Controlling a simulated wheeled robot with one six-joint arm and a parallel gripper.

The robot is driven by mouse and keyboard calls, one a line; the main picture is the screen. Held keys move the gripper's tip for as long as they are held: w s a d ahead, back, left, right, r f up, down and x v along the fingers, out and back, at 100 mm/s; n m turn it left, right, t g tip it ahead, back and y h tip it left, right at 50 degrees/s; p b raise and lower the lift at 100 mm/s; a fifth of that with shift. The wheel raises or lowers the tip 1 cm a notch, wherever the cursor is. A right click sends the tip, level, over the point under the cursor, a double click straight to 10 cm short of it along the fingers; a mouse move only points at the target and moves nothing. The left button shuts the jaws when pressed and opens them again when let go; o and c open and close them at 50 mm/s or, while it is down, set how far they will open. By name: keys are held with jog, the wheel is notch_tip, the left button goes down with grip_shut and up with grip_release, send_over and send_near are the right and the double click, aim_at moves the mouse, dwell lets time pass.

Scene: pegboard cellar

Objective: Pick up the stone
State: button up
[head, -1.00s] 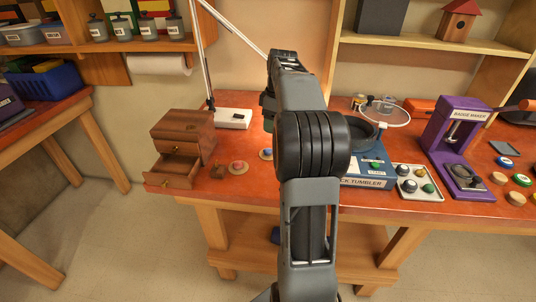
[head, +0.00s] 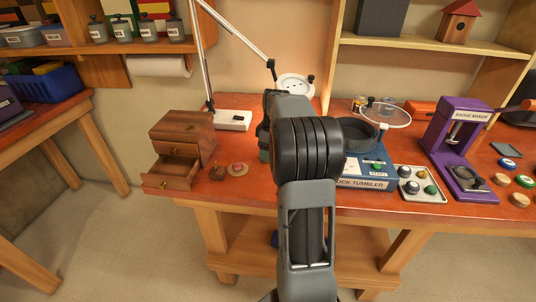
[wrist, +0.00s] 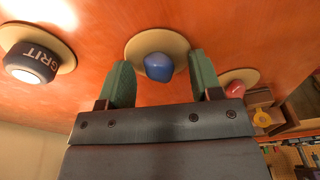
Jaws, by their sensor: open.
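A smooth blue stone (wrist: 158,67) rests on a round wooden disc (wrist: 136,47) in the wrist view. My gripper (wrist: 158,75) is open, and its two green fingers stand either side of the stone, apart from it. In the head view my arm hides this stone and most of the gripper. A pinkish-red stone (wrist: 235,88) on another disc lies just right of the fingers; it also shows in the head view (head: 238,168).
A dark grit jar (wrist: 30,62) stands on a disc left of the fingers. A small wooden drawer chest (head: 183,135) has an open drawer. The rock tumbler (head: 368,175), a tray of stones (head: 424,196) and a purple badge maker (head: 455,140) stand to the right.

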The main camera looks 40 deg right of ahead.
jog(key=c, duration=1)
jog(key=shift+r, duration=0.1)
jog(key=shift+r, duration=0.25)
jog(key=r, duration=0.3)
jog(key=shift+s+a+r, duration=0.2)
jog(key=shift+s, duration=0.05)
jog(key=shift+s+a+r, duration=1.3)
jog(key=shift+s+r, duration=0.2)
jog(key=shift+s, duration=0.3)
jog(key=shift+s+a+r, duration=1.35)
jog(key=shift+s+r, duration=0.1)
jog(key=shift+s, duration=0.35)
jog(key=shift+s+a+r, duration=1.3)
jog(key=shift+s+r, duration=0.2)
jog(key=shift+s, duration=0.3)
